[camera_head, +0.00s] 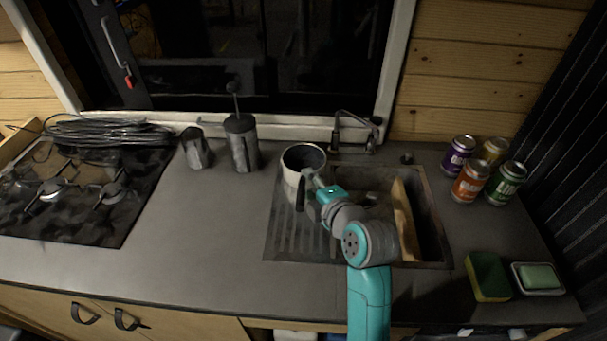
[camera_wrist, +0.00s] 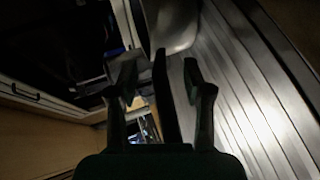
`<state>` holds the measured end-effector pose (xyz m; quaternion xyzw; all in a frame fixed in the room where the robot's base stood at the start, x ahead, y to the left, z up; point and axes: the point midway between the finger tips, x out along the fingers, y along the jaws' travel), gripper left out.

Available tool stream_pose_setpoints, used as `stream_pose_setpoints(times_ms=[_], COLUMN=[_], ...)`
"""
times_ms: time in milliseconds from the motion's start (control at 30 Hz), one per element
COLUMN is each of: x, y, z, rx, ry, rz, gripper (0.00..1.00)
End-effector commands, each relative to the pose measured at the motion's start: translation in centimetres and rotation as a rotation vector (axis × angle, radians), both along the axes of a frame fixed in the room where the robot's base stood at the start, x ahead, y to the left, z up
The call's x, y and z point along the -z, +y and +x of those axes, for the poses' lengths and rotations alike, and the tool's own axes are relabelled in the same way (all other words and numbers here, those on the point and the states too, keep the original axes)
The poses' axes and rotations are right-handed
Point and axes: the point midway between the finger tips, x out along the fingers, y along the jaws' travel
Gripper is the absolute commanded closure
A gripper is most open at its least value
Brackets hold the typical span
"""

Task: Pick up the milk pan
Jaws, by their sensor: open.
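The milk pan (camera_head: 291,169) is a pale metal pan with a dark handle. It stands upright on the ribbed drainer left of the sink, below the window. In the wrist view, part of the pan's metal side (camera_wrist: 172,24) shows at the top. Its dark handle (camera_wrist: 164,95) runs down between the two fingers. My gripper (camera_head: 308,188) is at the handle on the pan's near side. In the wrist view, my gripper (camera_wrist: 161,78) is open, with a finger on each side of the handle and gaps visible. The handle's lower end is hidden by the gripper.
The sink (camera_head: 432,222) holds a wooden board (camera_head: 402,220). A faucet (camera_head: 354,130) stands behind it. A grey moka-like pot (camera_head: 242,150) and grey jug (camera_head: 195,150) stand left of the pan. Several cans, a sponge (camera_head: 487,277) and a soap dish are right. The left-middle counter is clear.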

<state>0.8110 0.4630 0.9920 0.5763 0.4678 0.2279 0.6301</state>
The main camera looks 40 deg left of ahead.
Motion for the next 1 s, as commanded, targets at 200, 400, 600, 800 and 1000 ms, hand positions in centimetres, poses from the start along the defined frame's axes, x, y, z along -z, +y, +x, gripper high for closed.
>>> stream_pose_setpoints(times_ms=[200, 400, 600, 800, 1000], x=[0.7, 0.7, 0.7, 0.6, 0.6], y=[1.7, 1.8, 1.8, 1.8, 1.8], z=[0.9, 1.0, 1.0, 1.0, 1.0], rx=[-0.001, 0.0, 0.0, 0.0, 0.0], ry=[0.001, 0.001, 0.001, -0.001, -0.001], rz=[-0.001, -0.001, -0.001, 0.001, 0.001], gripper=[0.5, 0.5, 0.9, 1.0, 1.0])
